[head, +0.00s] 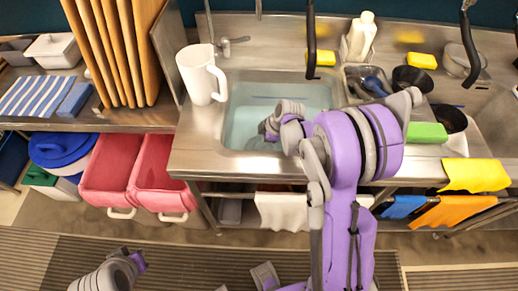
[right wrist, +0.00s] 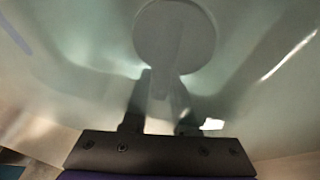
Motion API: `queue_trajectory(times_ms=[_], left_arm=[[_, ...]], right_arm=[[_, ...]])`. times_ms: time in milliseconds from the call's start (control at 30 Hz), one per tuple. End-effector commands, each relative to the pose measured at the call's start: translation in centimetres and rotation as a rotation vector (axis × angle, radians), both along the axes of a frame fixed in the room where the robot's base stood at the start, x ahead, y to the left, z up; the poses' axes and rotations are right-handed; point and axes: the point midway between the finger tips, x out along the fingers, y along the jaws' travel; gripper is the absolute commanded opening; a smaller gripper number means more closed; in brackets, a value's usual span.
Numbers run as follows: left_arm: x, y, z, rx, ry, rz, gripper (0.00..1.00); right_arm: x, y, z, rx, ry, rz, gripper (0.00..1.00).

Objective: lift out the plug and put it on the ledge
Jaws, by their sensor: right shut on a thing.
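The plug (right wrist: 175,38) is a pale grey round disc with a narrow stem in the right wrist view. My right gripper (right wrist: 160,112) is shut on the stem, with one dark finger on each side. In the head view my right arm reaches over the front of the sink (head: 241,137), and its wrist hides the plug and the fingertips. The sink basin looks filled with pale, greenish water. I cannot tell whether the plug is clear of the bottom. A steel ledge (head: 275,58) runs behind the basin. Of my left arm only links show at the bottom left.
A white jug (head: 201,75) stands at the basin's left corner. A soap bottle (head: 361,36), a yellow sponge (head: 321,57) and a black tap (head: 311,35) are at the back. Bowls (head: 412,79) and a green sponge (head: 427,132) are on the right. Wooden boards (head: 120,45) stand left.

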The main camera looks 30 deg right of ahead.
Motion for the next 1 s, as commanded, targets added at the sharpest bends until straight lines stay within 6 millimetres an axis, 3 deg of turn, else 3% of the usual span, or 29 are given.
queue_trajectory(times_ms=[533, 1000], left_arm=[[0.0, 0.0, 0.1, 0.000, 0.000, 0.000, 0.00], [0.3, 0.0, 1.0, 0.000, -0.005, 0.000, 0.00]], right_arm=[[0.0, 0.0, 0.5, 0.000, 0.000, 0.000, 0.00], [0.0, 0.0, 8.8, 0.000, -0.001, 0.000, 0.00]])
